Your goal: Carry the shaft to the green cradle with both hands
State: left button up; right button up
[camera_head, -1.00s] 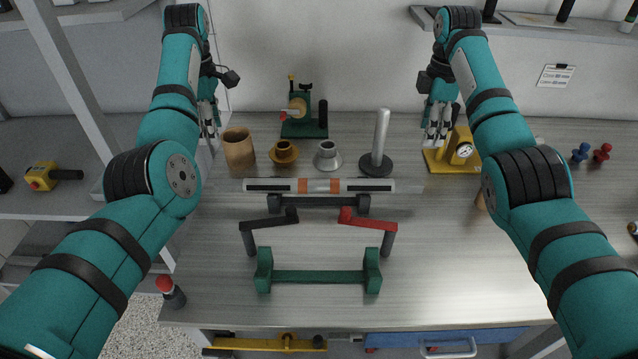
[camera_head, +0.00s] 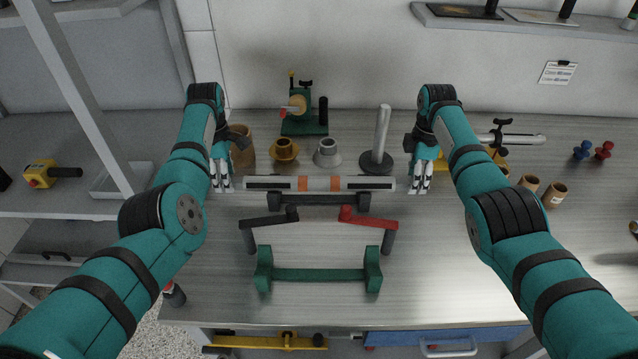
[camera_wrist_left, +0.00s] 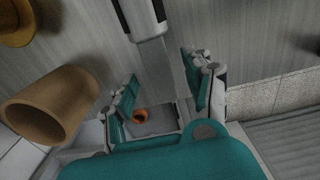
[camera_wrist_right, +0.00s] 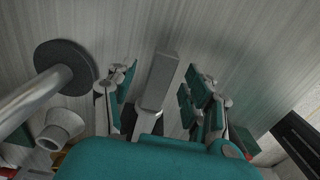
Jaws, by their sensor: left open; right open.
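The shaft (camera_head: 345,183) is a long bar with black, orange and silver bands, resting level on a dark rack (camera_head: 330,201). The green cradle (camera_head: 318,276) stands empty nearer the front edge, with two upright ends. My left gripper (camera_head: 222,186) is open at the shaft's left end; in the left wrist view the silver end (camera_wrist_left: 160,75) lies between the spread fingers. My right gripper (camera_head: 420,188) is open at the right end; in the right wrist view that end (camera_wrist_right: 160,80) shows between the fingers. Contact with the fingers cannot be told.
A black bar (camera_head: 268,220) and a red bar (camera_head: 360,217) on posts stand between rack and cradle. Behind the shaft are a brown cup (camera_head: 243,150), a gold flanged part (camera_head: 284,150), a silver funnel (camera_head: 327,152) and a metal post (camera_head: 381,135) on a black base.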

pick_arm(q)
jog(key=shift+f, duration=0.95)
pick_arm(e)
jog(key=shift+f, duration=0.95)
pick_arm(q)
grip_shut()
pick_arm(e)
grip_shut()
pick_arm(q)
jog(key=shift+w+r, duration=0.1)
jog(key=shift+r, duration=0.25)
pick_arm(e)
jog(key=shift+w+r, duration=0.1)
jog(key=shift+r, duration=0.25)
